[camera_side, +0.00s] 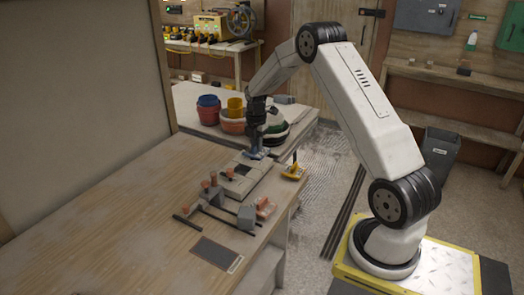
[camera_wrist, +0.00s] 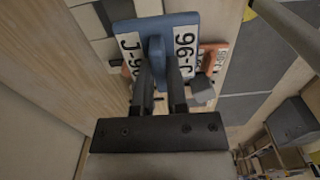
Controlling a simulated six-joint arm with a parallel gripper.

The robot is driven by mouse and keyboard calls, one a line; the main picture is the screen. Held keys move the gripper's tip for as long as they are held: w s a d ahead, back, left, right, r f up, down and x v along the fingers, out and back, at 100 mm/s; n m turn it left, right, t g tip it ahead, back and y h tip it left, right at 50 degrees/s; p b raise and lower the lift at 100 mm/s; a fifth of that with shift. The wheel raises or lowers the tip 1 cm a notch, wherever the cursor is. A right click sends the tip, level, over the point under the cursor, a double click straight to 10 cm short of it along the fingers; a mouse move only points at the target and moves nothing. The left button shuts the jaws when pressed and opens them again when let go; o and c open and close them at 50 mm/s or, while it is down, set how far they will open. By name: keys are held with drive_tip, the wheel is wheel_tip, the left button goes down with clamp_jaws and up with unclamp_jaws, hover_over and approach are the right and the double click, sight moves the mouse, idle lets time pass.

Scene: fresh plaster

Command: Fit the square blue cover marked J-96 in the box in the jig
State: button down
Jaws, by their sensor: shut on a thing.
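My gripper (camera_side: 256,148) points down above the wooden table and is shut on the square blue cover (camera_side: 252,155). In the wrist view my gripper's fingers (camera_wrist: 158,50) close on a raised blue grip in the middle of the cover (camera_wrist: 142,25). White labels reading J-96 show on either side of the grip, the left one partly behind a finger. In the side view the cover is at the far end of the grey box (camera_side: 262,168) in the jig, near a dark opening (camera_side: 243,170). I cannot tell whether the cover touches the box.
Clamps with orange knobs (camera_side: 206,185) and dark bars stand at the jig's near side. A dark mat (camera_side: 212,252) lies in front. A yellow item (camera_side: 293,172) is at the right edge. Coloured tubs (camera_side: 208,110) stand on the bench behind. The table's left is clear.

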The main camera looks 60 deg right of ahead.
drive_tip(key=w+f, duration=0.1)
drive_tip(key=w, duration=0.5)
drive_tip(key=shift+w+d, duration=0.15)
drive_tip(key=shift+w, duration=0.15)
drive_tip(key=shift+f, duration=0.15)
drive_tip(key=shift+f, duration=1.85)
drive_tip(key=shift+f, duration=2.15)
idle(1.6)
drive_tip(key=shift+c, duration=1.2)
unclamp_jaws()
drive_tip(key=shift+r, duration=0.15)
